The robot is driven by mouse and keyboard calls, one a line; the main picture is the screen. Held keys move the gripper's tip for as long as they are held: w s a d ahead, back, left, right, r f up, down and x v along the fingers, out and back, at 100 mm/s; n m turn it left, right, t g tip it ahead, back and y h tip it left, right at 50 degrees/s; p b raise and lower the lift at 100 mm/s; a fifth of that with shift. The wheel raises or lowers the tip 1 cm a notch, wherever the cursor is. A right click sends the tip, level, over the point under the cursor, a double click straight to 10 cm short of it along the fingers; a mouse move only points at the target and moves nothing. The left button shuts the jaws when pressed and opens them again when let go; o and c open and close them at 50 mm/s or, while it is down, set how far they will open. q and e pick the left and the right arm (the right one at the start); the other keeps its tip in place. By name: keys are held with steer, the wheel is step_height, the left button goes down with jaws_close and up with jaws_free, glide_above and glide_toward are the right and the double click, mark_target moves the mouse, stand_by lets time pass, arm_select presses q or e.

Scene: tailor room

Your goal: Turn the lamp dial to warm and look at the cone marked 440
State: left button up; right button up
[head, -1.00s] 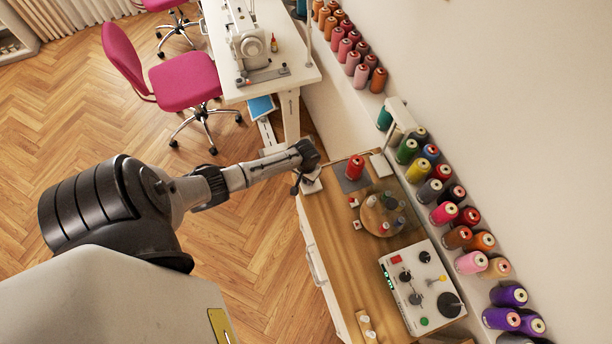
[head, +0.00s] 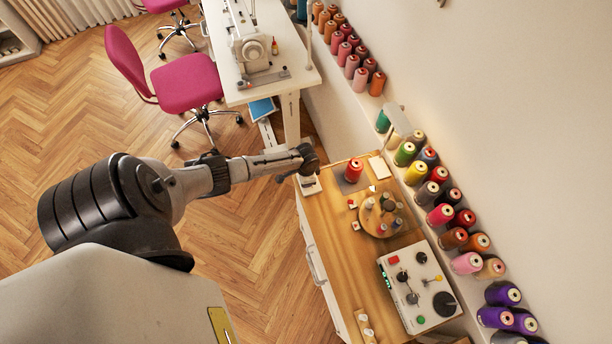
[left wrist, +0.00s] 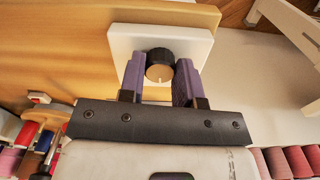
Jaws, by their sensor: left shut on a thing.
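The lamp dial (left wrist: 159,68) is a dark round knob with a tan face and a pale mark, on a square white plate (left wrist: 120,42). My left gripper (left wrist: 160,74) has its purple fingers on either side of the knob, shut on it. In the head view my left gripper (head: 307,172) is at the far left corner of the wooden worktop, partly hidden by its wrist. A red cone (head: 353,171) stands upright close by under warm light. I cannot read 440 on any cone. My right gripper is not in view.
A round wooden tray (head: 372,226) with several small spools and a grey control box (head: 419,287) are on the worktop (head: 345,260). Several thread cones line the wall ledge (head: 408,205). A white sewing table (head: 285,60) and pink chair (head: 185,80) stand beyond.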

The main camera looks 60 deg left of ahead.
arm_select(q)
steer(key=shift+m, duration=0.5)
steer(key=o, duration=0.9)
steer(key=shift+r, duration=0.1)
steer(key=shift+r, duration=0.3)
step_height(320, 180, up, 13)
steer(key=shift+f+p, duration=0.1)
steer(key=shift+p, duration=0.65)
